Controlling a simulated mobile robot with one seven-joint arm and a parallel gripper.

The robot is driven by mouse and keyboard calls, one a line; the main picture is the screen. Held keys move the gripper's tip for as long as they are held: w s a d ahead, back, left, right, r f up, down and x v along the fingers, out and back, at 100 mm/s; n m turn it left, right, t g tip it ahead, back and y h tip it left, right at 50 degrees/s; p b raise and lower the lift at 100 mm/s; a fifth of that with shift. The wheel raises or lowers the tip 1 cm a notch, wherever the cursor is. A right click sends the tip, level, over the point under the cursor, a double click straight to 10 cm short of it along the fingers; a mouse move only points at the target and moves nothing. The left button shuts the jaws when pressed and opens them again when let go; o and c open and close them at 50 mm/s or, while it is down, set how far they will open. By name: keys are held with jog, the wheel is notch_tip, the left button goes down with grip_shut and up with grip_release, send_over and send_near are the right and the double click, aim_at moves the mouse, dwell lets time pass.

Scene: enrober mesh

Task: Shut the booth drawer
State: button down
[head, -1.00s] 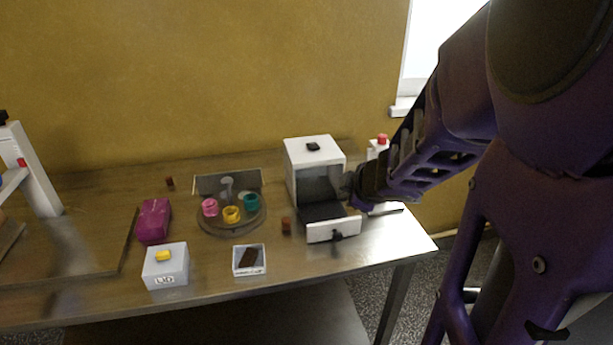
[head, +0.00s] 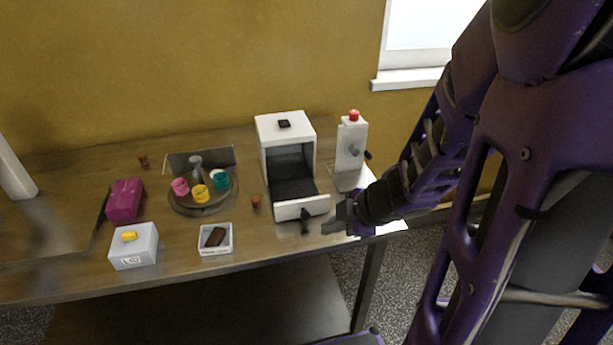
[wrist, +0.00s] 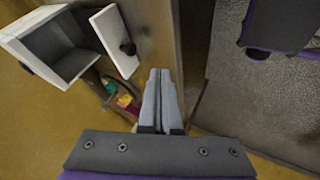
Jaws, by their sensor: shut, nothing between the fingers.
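The booth (head: 284,140) is a white box with a dark, open front, standing on the table near its right part. Its drawer (head: 316,206) is pulled out toward the table's front edge, with a white front panel and a dark knob (head: 304,215). In the wrist view the drawer front (wrist: 113,40) and its dark knob (wrist: 128,48) show at upper left, with the booth (wrist: 40,45) behind. My gripper (head: 330,228) is at the right of the drawer front, close to the knob but apart from it. In the wrist view its fingers (wrist: 161,88) are together and empty.
A white device with a red top (head: 352,140) stands right of the booth. Left are a small brown block (head: 255,202), an open white tray (head: 217,250), a round turntable with coloured cups (head: 222,205), a lidded grey box (head: 133,247) and a magenta block (head: 125,199).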

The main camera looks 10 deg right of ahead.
jog(key=b+x, duration=0.3)
jog(key=x, duration=0.4)
jog(key=shift+w+f+b, duration=0.2)
jog(key=shift+f+b, duration=0.15)
jog(key=shift+b, duration=0.05)
jog(key=w, duration=0.1)
jog(key=w+p, duration=0.1)
jog(key=shift+w+d+r, duration=0.2)
jog(key=shift+w+r, duration=0.1)
jog(key=shift+r, duration=0.1)
jog(key=shift+w, duration=0.55)
